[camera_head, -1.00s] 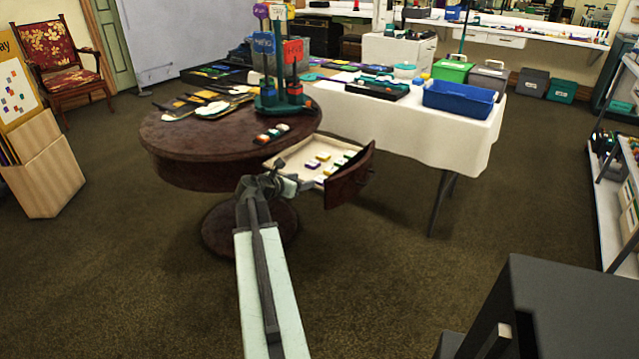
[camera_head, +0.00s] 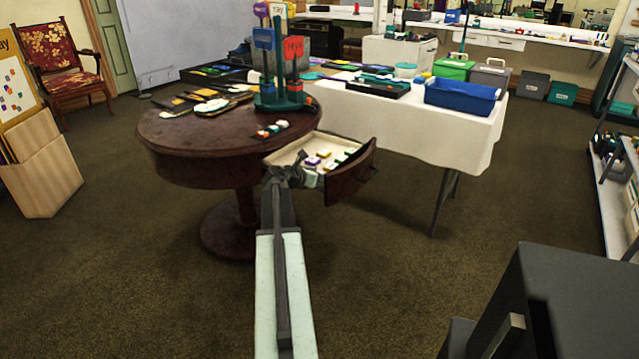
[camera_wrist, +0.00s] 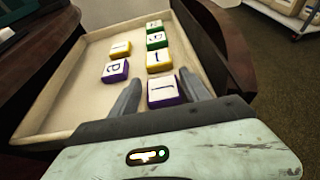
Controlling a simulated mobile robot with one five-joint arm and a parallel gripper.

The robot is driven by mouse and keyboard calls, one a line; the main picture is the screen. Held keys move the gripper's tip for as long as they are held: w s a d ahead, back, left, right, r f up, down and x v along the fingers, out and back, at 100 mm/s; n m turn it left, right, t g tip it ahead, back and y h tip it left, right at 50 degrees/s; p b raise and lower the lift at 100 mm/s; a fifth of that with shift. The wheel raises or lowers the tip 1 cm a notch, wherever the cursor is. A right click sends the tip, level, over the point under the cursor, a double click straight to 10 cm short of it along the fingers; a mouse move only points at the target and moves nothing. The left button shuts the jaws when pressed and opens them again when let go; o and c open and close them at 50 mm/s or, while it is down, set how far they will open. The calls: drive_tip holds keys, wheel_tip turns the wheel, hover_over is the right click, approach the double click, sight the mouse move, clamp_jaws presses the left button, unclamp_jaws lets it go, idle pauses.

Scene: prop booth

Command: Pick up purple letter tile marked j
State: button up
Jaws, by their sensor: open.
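The purple letter tile (camera_wrist: 164,90) lies in the open drawer (camera_wrist: 62,103), its white face marked with a j-like letter. In the wrist view my gripper (camera_wrist: 162,92) is open, with one finger on each side of this tile. Another purple tile (camera_wrist: 115,71), whose letter looks like an a or e, lies farther left. In the head view my gripper (camera_head: 294,176) reaches over the near side of the drawer (camera_head: 345,184), and I cannot pick out the j tile there.
Yellow (camera_wrist: 158,61) and green (camera_wrist: 156,41) tiles stand in a row beyond the j tile. A yellow tile (camera_wrist: 120,48) lies to the left. The drawer's dark front (camera_wrist: 220,45) rises close at the right. The round table (camera_head: 200,140) holds a sign stand (camera_head: 280,98).

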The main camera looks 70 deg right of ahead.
drive_tip(key=shift+s+d+f, duration=0.1)
drive_tip(key=shift+d+f, duration=0.15)
drive_tip(key=shift+d, duration=0.2)
drive_tip(key=shift+r, duration=0.1)
drive_tip(key=shift+a, duration=0.1)
drive_tip(key=c, duration=1.1)
wheel_tip(320, 180, up, 10)
drive_tip(key=p, duration=1)
drive_tip(key=shift+r, duration=0.1)
